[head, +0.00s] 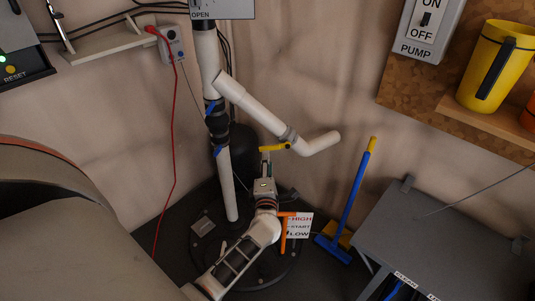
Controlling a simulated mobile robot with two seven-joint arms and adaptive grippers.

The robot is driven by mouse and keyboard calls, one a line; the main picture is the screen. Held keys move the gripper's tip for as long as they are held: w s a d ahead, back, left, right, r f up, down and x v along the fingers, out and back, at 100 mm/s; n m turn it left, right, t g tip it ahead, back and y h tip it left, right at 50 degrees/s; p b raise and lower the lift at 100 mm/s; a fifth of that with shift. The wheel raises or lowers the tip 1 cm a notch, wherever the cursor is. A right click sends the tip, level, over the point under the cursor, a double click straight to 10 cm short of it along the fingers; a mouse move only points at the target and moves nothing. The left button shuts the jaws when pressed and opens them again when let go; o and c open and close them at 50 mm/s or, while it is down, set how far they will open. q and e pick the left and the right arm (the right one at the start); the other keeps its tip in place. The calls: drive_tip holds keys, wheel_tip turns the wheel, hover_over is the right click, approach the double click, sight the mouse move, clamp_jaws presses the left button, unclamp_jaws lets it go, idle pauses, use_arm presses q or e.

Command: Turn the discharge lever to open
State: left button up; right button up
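My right gripper is not in view.
Blue levers (211,106) sit on the upright pipe. An orange lever (285,232) stands beside a HIGH/START/LOW sign (300,224), close to my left arm. A blue broom (351,200) leans right of it. A grey table (450,232) fills the lower right. A red cable (174,130) hangs at left.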

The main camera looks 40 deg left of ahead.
use_arm(q)
drive_tip(key=shift+v, duration=2.2)
